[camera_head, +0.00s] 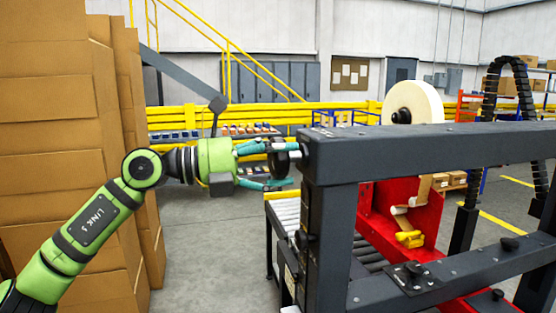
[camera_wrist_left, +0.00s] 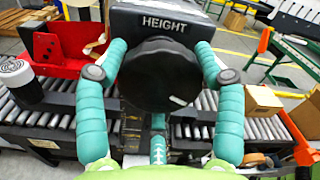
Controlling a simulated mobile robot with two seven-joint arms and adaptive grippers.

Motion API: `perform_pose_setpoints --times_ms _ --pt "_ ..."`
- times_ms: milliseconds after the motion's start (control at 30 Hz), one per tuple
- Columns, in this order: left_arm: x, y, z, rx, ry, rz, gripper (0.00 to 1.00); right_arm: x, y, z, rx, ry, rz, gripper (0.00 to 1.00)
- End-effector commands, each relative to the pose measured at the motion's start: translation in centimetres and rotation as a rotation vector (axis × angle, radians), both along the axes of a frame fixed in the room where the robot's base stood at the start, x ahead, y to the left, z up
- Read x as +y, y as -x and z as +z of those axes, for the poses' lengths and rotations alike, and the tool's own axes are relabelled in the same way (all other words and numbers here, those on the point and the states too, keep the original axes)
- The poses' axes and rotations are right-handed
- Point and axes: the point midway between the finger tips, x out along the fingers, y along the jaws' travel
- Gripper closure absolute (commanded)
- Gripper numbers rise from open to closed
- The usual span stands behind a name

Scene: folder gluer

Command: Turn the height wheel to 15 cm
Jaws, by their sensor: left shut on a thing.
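The height wheel (camera_wrist_left: 158,76) is a round black knob under a dark plate marked HEIGHT (camera_wrist_left: 168,22) in the left wrist view. A short white mark on its face points to the lower right. In the head view the wheel (camera_head: 291,150) sits at the left end of the machine's dark frame (camera_head: 420,150). My left gripper (camera_head: 274,166) is shut on the wheel, with a teal finger on each side; it fills the lower left wrist view (camera_wrist_left: 160,60). No height reading in cm is legible. My right gripper is out of view.
A roller conveyor (camera_head: 284,212) runs beneath the frame. A red machine part (camera_head: 425,220) and a large pale roll (camera_head: 412,103) are behind the frame. Stacked cardboard (camera_head: 60,120) stands close to my left arm. Grey floor (camera_head: 215,260) is clear between cardboard and conveyor.

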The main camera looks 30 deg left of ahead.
Motion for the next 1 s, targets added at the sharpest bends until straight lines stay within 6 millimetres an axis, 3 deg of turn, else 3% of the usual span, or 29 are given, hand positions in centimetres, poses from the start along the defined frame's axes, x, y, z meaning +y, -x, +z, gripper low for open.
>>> perform_pose_setpoints --times_ms 800,833,867,900,1000 --pt "-0.17 0.02 -0.23 0.084 0.089 -0.004 0.64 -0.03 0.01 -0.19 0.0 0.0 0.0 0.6" --pt "-0.17 0.02 -0.23 0.084 0.089 -0.004 0.23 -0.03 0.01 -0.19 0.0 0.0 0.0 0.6" --pt "-0.16 0.03 -0.24 0.084 0.089 -0.004 0.11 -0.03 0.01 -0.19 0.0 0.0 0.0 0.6" --pt "-0.15 0.02 -0.21 0.084 0.089 -0.004 0.07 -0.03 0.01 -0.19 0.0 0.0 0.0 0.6" --pt "-0.12 0.03 -0.15 0.082 0.089 -0.003 0.07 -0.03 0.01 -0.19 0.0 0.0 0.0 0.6"
